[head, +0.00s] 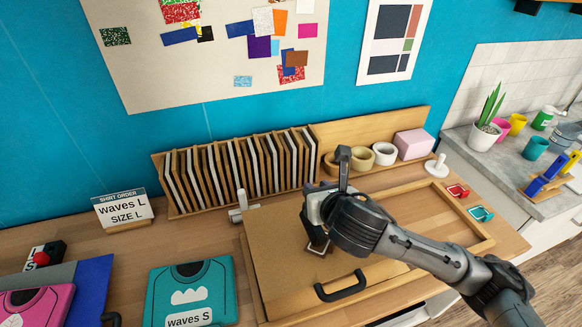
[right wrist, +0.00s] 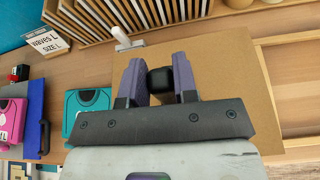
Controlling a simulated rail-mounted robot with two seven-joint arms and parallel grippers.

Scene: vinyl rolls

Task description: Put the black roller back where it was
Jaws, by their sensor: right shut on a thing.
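My right gripper (right wrist: 160,66) is shut on a black block-shaped thing (right wrist: 160,82), which looks like part of the black roller. Its two purple-grey fingers press on either side. In the head view my right gripper (head: 318,243) is over the brown board (head: 285,265), and the hand mostly hides what it holds. I cannot tell whether the held thing touches the board. My left gripper is not in view.
A slotted rack (head: 240,170), tape rolls (head: 360,157), a pink box (head: 412,144) and a white stand (head: 436,167) line the back. A teal shirt (head: 192,290) lies left.

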